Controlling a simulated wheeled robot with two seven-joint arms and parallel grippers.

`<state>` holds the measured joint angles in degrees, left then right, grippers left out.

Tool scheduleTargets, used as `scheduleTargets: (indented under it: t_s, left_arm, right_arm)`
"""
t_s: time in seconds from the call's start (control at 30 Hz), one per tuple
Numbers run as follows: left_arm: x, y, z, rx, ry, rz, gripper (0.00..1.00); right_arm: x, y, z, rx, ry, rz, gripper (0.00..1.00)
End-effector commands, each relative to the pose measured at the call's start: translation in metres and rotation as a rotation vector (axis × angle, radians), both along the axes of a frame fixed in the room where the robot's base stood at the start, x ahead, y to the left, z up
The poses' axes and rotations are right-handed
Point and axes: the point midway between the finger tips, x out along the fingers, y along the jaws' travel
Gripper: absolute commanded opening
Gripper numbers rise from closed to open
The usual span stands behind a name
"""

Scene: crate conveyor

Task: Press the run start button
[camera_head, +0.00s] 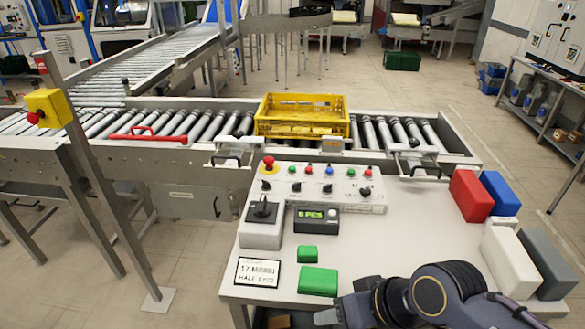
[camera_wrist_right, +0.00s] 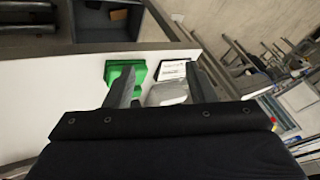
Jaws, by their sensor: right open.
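The control panel (camera_head: 340,200) stands on the white table, with a row of small coloured buttons, black knobs and a red mushroom button (camera_head: 268,163) at its left end. A small green button (camera_head: 292,170) is at the left of the row; the labels are too small to read, so I cannot tell which button is run start. My right gripper (camera_head: 328,317) is low in the head view, near the table's front edge and well short of the panel. In the right wrist view its two fingers (camera_wrist_right: 163,88) are apart with nothing gripped. My left gripper is not in view.
A joystick box (camera_head: 260,236), a counter display (camera_head: 317,220), a sign card (camera_head: 257,272) and green blocks (camera_head: 318,281) lie before the panel. Coloured blocks (camera_head: 470,196) stand on the right. A yellow crate (camera_head: 302,126) sits on the conveyor behind. The table's middle right is clear.

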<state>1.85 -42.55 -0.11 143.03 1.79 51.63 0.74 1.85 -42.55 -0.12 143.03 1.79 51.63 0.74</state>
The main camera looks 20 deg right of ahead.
Motion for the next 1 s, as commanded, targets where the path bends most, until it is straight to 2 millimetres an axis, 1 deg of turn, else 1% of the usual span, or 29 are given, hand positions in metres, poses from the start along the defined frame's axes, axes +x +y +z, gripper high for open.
scheduleTargets:
  t_s: [0.03,0.07,0.37,1.0]
  left_arm:
    - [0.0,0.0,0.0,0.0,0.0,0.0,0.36]
    - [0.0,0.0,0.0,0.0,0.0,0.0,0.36]
    - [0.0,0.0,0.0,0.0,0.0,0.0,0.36]
    - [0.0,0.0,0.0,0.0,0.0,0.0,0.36]
  right_arm:
    - [0.0,0.0,0.0,0.0,0.0,0.0,0.44]
    - [0.0,0.0,0.0,0.0,0.0,0.0,0.4]
    - [0.0,0.0,0.0,0.0,0.0,0.0,0.0]
    - [0.0,0.0,0.0,0.0,0.0,0.0,0.0]
